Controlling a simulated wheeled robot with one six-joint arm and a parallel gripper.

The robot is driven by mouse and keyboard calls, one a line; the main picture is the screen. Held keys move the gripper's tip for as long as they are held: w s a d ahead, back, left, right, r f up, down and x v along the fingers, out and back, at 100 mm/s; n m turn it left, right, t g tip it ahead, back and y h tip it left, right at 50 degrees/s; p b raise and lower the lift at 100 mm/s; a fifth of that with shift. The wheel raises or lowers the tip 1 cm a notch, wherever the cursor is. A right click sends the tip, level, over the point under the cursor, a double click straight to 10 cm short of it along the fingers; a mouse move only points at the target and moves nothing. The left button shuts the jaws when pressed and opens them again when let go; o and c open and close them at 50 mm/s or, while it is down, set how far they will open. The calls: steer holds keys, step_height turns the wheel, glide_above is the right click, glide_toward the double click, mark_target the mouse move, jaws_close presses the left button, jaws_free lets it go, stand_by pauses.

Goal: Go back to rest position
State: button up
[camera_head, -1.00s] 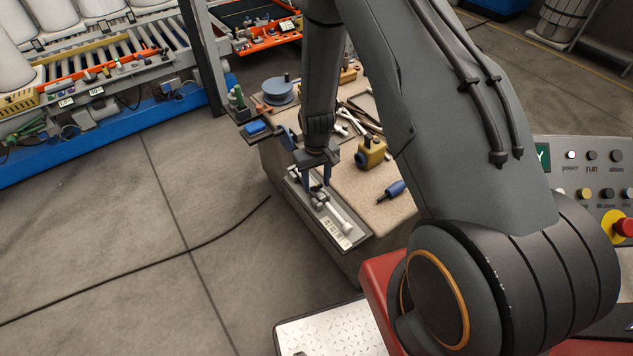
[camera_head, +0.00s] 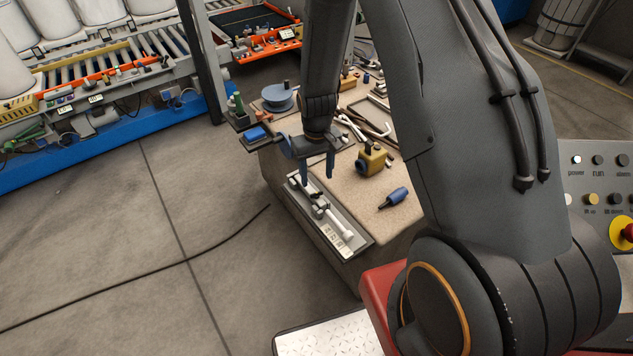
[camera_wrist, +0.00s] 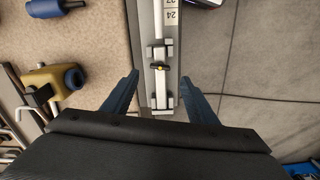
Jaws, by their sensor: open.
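My gripper (camera_head: 317,168) points down above the left edge of the workbench, its two blue fingers apart with nothing between them. The fingertips look clear of the tool.
The bench holds a yellow block-like part (camera_head: 371,160), a blue-handled tool (camera_head: 394,197), several wrenches and a blue round disc (camera_head: 278,97). A roller conveyor (camera_head: 110,75) stands at the back left. A control panel (camera_head: 600,190) is at the right. The floor at left is clear except for a black cable.

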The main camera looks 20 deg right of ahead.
steer(key=shift+r, duration=0.4)
